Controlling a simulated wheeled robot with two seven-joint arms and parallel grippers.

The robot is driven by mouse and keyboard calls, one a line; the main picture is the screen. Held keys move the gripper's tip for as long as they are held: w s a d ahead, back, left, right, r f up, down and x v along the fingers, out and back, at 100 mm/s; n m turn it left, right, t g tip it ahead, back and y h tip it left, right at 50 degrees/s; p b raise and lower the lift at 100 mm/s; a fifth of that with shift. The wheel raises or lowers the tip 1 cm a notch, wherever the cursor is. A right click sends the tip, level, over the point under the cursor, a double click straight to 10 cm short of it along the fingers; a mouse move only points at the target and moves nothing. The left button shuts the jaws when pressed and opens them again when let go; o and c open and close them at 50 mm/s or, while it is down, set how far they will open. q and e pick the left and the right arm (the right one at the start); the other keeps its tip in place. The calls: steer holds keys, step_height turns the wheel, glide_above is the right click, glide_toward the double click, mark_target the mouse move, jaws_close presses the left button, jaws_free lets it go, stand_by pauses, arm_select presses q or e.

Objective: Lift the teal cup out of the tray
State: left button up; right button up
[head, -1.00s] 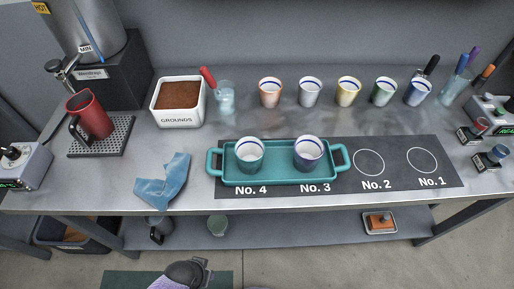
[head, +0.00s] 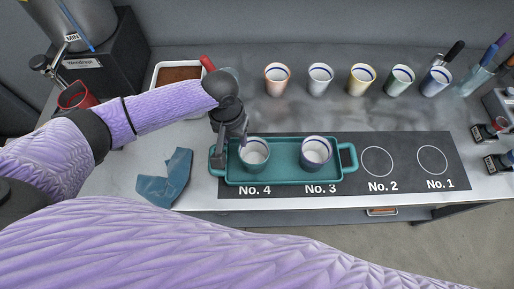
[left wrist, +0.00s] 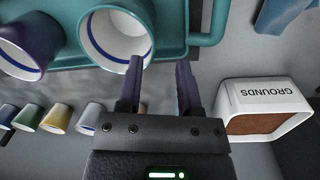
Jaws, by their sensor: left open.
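The teal cup (head: 254,160), pale inside with a blue ring, stands upright in the left part of the teal tray (head: 283,179), above the No. 4 label. It also shows in the left wrist view (left wrist: 140,16). My left gripper (head: 232,150) is open at the tray's left end, by the cup's left side. In the left wrist view one fingertip of the gripper (left wrist: 160,64) overlaps the cup's rim and the other is outside it; I cannot tell whether they touch. The gripper hides part of the tray's left handle. My right gripper is not in view.
A purple-blue cup (head: 316,153) stands in the tray's right part, close by. Several cups, including a pink one (head: 277,82), line the back. The white grounds box (left wrist: 268,104) is near my left gripper. A blue cloth (head: 166,180) lies front left. No. 1 and No. 2 circles are empty.

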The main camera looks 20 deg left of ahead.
mark_target(242, 153)
arm_select(q)
steer(key=f+b, duration=0.1)
steer(key=f, duration=0.2)
steer(key=d+f+b, duration=0.1)
steer(key=f, duration=0.2)
steer(key=shift+s+d+f+b, duration=0.15)
steer(key=shift+f+b, duration=0.1)
steer(key=shift+b, duration=0.05)
steer(key=shift+f, duration=0.25)
steer(key=shift+d+r, duration=0.1)
steer(key=shift+d, duration=0.05)
steer(key=shift+c, duration=0.7)
jaws_close()
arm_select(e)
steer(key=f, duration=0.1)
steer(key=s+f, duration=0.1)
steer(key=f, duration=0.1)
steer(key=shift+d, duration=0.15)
